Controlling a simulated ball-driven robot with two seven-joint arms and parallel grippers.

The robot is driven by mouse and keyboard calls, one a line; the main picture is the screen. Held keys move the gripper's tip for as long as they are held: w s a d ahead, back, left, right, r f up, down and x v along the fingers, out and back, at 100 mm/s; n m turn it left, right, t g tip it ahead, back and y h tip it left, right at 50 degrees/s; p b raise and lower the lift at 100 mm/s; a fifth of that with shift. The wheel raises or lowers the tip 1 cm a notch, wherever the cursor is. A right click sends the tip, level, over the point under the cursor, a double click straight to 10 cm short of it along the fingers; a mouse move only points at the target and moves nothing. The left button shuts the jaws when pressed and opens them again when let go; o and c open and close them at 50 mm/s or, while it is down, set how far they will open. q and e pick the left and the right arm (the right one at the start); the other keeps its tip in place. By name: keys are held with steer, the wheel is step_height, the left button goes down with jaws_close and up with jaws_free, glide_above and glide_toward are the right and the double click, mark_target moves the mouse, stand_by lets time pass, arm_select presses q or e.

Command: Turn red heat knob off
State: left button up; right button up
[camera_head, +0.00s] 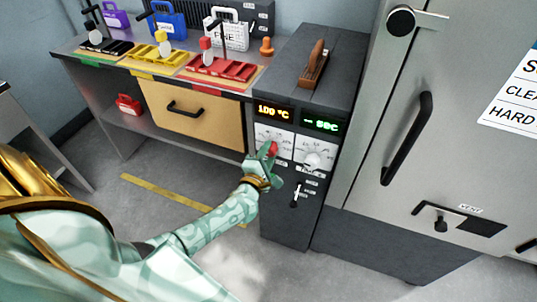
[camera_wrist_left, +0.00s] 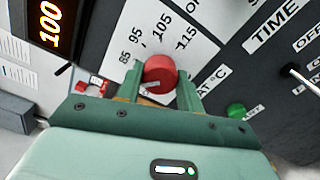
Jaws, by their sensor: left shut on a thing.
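The red heat knob (camera_head: 271,149) is on a white dial plate on the front of the grey control cabinet (camera_head: 285,218). In the left wrist view the red knob (camera_wrist_left: 160,74) sits between the two green fingers of my left gripper (camera_wrist_left: 162,82), which is shut on it. The dial (camera_wrist_left: 150,35) around it reads 85, 95, 105 and 115. The orange display (camera_head: 273,111) reads 100 °C. In the head view my left gripper (camera_head: 266,170) reaches the knob from below and partly covers it. My right gripper is not in view.
A white time knob (camera_head: 313,160) sits right of the red knob, under a green display (camera_head: 322,125). A large metal door with a handle (camera_head: 407,138) stands at right. A bench with coloured trays (camera_head: 220,71) is at left.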

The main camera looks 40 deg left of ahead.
arm_select(q)
steer(key=n, duration=0.2)
steer(key=n+b, duration=0.1)
steer(key=n, duration=0.2)
steer(key=shift+f+n, duration=0.2)
steer(key=shift+n, duration=0.1)
steer(key=n+b, duration=0.2)
steer(key=n, duration=0.3)
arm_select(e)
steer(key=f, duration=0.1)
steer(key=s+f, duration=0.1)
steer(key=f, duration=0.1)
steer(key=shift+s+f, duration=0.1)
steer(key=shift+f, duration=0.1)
arm_select(q)
steer(key=shift+n, duration=0.3)
steer(key=o, duration=1)
steer(key=shift+r, duration=0.15)
steer(key=p+v, duration=0.1)
steer(key=v, duration=1.5)
steer(key=shift+s+p, duration=0.25)
steer(key=shift+p, duration=0.05)
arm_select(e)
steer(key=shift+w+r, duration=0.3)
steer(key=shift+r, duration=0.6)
